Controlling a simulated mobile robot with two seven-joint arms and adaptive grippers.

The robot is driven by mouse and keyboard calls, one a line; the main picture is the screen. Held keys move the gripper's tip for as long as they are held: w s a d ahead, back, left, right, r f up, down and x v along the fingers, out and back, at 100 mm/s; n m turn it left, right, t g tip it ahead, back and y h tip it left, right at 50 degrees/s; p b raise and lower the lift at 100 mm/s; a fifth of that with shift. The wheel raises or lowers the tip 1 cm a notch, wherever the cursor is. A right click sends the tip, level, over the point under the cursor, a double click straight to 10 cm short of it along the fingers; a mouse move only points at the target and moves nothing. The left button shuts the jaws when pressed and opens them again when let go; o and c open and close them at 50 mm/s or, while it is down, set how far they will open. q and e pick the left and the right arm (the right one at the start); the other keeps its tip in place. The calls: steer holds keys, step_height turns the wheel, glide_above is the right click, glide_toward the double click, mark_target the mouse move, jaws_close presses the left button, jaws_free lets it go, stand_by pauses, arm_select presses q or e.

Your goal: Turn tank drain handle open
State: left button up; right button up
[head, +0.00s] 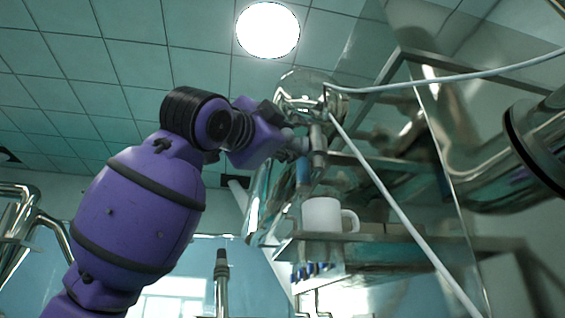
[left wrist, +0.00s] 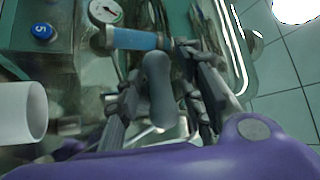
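My left gripper (head: 300,143) is at the end of the purple arm, raised beside the shiny metal tank (head: 262,192). In the left wrist view its two fingers (left wrist: 161,66) are spread apart. A grey, rounded handle (left wrist: 160,95) lies between them, with gaps visible on both sides. A blue sleeve (left wrist: 136,39) on a metal pipe is just beyond the fingertips; a blue piece (head: 303,172) also shows below the gripper in the head view. I cannot tell whether the fingers touch anything. My right gripper is not in view.
A white mug (head: 322,215) stands on a shelf (head: 370,238) below the gripper. A pale hose (head: 400,213) runs diagonally across the right. A gauge (left wrist: 105,10) and blue button (left wrist: 42,31) are beyond the fingers. A large metal pipe (head: 470,175) is at right.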

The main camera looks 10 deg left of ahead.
arm_select(q)
jaws_close()
steer(key=shift+w, duration=0.1)
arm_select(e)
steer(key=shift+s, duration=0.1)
